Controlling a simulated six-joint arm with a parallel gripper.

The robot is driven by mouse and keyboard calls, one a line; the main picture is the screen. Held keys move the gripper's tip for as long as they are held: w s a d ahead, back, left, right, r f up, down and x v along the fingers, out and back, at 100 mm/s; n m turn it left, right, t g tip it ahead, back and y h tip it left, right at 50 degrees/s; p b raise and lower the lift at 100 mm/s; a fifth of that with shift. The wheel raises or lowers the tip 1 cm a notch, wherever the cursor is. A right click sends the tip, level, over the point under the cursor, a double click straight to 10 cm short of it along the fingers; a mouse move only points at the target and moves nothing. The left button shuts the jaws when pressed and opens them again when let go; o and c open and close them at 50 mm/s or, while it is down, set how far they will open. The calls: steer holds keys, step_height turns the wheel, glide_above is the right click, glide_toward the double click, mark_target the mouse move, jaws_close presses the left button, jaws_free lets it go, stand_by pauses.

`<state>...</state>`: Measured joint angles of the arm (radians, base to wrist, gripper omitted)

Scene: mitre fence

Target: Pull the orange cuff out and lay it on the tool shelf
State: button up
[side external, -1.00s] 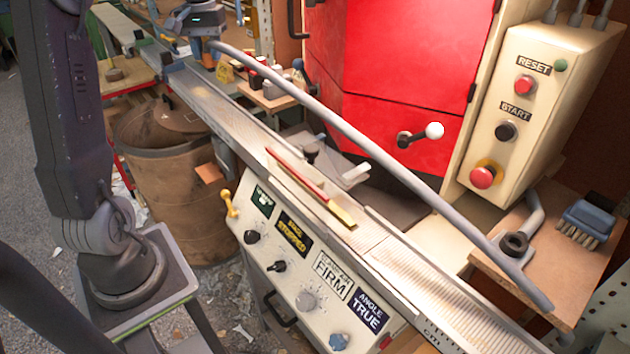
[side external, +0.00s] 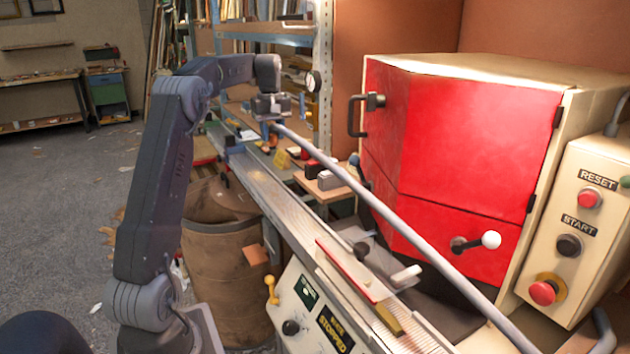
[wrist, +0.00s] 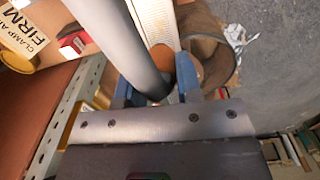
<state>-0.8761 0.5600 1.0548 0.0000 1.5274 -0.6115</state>
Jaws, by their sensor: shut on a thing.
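My gripper (wrist: 152,84) has its blue fingers closed in around an orange piece (wrist: 163,58), which I take to be the orange cuff. The long grey tube (wrist: 110,35) crosses in front and hides part of it.
The long metal rail (side external: 262,190) runs below my gripper, with a red strip (side external: 348,268) lying on it. A brown bin (side external: 215,275) stands left of it. The red cabinet (side external: 440,150) blocks the right side. The control panel (side external: 308,318) is in front.

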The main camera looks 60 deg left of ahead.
glide_above(315, 184)
step_height(315, 184, down, 7)
steer(key=shift+r, duration=0.1)
steer(key=shift+f, duration=1.9)
steer(key=shift+f, duration=0.15)
steer(key=o, duration=1)
steer(key=shift+w+d+r, duration=0.1)
steer(key=shift+r, duration=3.35)
steer(key=shift+w+r, duration=0.1)
steer(key=shift+r, duration=3.35)
